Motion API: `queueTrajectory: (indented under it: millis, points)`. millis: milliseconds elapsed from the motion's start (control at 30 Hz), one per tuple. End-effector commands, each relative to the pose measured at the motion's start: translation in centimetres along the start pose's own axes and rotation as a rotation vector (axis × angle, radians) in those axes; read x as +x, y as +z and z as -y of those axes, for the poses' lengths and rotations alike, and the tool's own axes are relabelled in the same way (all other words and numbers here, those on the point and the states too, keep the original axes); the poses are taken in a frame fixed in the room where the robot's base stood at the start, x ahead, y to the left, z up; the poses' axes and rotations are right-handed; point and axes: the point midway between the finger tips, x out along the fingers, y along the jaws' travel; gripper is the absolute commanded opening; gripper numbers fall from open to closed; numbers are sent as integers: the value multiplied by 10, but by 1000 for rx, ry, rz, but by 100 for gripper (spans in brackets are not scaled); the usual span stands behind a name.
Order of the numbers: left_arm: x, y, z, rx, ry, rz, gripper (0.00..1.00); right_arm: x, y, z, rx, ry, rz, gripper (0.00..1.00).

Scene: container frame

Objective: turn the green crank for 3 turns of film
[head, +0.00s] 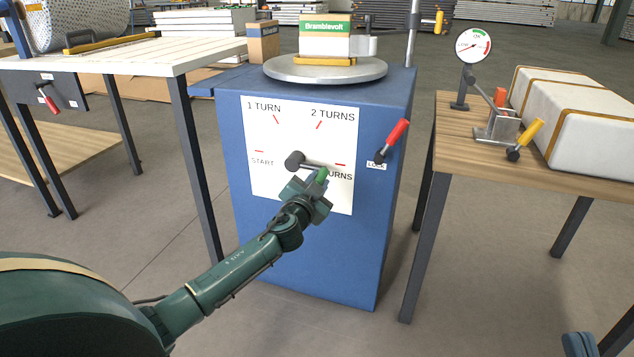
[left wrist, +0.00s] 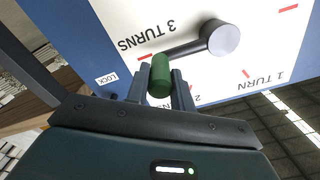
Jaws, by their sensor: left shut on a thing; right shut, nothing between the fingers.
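The green crank handle (head: 322,175) sits at the end of a dark crank arm with a round hub (head: 294,160) on the white dial panel (head: 285,190). The arm points right and slightly down, its end just below the red mark (head: 340,164) by "3 TURNS", a label my gripper partly covers. My left gripper (head: 318,184) is shut on the green handle. In the left wrist view the green handle (left wrist: 161,75) stands between both fingers, with the hub (left wrist: 222,37) beyond. My right gripper (head: 580,345) is only partly in view at the bottom right, shut and empty.
A red-handled lever (head: 393,138) labelled LOCK is on the blue cabinet (head: 310,255), right of the panel. A turntable (head: 325,70) on top carries a Bramblevolt box (head: 325,38). A wooden table (head: 560,165) with a gauge (head: 473,45) stands right; a pale table (head: 150,55) stands left.

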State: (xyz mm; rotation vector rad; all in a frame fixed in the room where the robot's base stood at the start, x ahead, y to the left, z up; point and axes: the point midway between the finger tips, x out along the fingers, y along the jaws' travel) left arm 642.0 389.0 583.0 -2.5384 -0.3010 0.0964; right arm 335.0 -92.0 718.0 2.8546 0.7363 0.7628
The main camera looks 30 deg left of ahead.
Motion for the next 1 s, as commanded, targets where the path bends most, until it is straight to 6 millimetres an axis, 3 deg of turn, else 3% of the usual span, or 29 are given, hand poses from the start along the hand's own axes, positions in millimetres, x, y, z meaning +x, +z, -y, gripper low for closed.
queueTrajectory:
  millis: [233, 267, 500, 800, 1000]
  points:
    - [0, -2, -1, 0, 4, -6, 0, 0, -1, 0, 0, 1, -1, 0]
    - [0, -2, -1, 0, 4, -6, 26, 0, -1, 0, 0, 1, -1, 0]
    - [0, -2, 0, 1, 1, -5, 45, 0, 0, 0, 6, 6, 1, 0]
    - [-3, -2, 1, 0, 0, -4, 45, 0, -1, -1, 9, 8, 4, 0]
    - [-27, -3, 1, -1, 2, -2, 45, 0, -1, 0, 35, 11, 39, 0]
